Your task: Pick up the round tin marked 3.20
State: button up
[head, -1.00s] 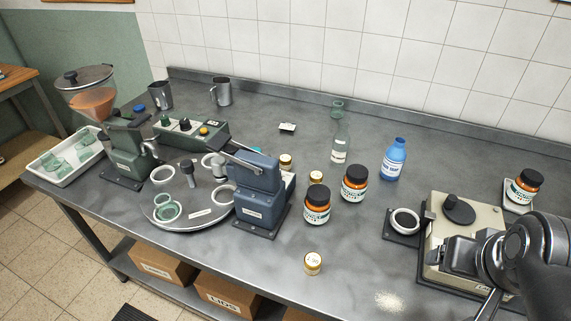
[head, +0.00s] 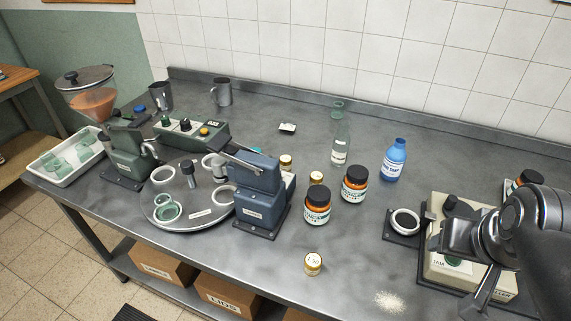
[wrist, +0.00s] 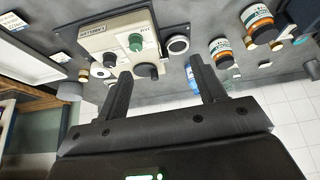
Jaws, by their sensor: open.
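Several small round tins with gold sides and pale tops stand on the grey bench. One tin (head: 313,263) is near the front edge, its printed mark too small to read surely. Another tin (head: 316,178) is behind the left orange jar, and a third tin (head: 286,161) is behind the blue-grey press. I cannot tell which is marked 3.20. My gripper (wrist: 160,68) is open and empty in the wrist view, its fingers spread above the bench. In the head view my arm is at the right, over the cream machine, well right of the front tin.
Two orange jars (head: 317,207) (head: 354,184) with black lids stand behind the front tin. A blue bottle (head: 394,160) and a clear bottle (head: 340,145) are further back. The blue-grey press (head: 257,190) is left, the cream machine (head: 432,262) right. Pale powder (head: 389,301) lies near the front edge.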

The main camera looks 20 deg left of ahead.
jog(key=w+a+r+n+y, duration=0.1)
jog(key=w+a, duration=0.3)
jog(key=w, duration=0.3)
jog(key=w+a+r+n, duration=0.2)
jog(key=w+a, duration=0.2)
jog(key=w, duration=0.2)
jog(key=n+g+y, duration=0.2)
jog(key=n+g, duration=0.1)
jog(key=n, duration=0.3)
send_over(286, 159)
jog(key=s+d, duration=0.2)
jog(key=d, duration=0.1)
notch_tip(286, 159, down, 17)
jog(key=x, duration=0.5)
jog(key=shift+w+a+f, duration=0.15)
jog(key=shift+a+f, duration=0.1)
jog(key=shift+t, duration=0.3)
jog(key=x, duration=0.5)
jog(key=shift+s+a, duration=0.15)
jog(key=shift+s, duration=0.1)
jog(key=c, duration=1.1)
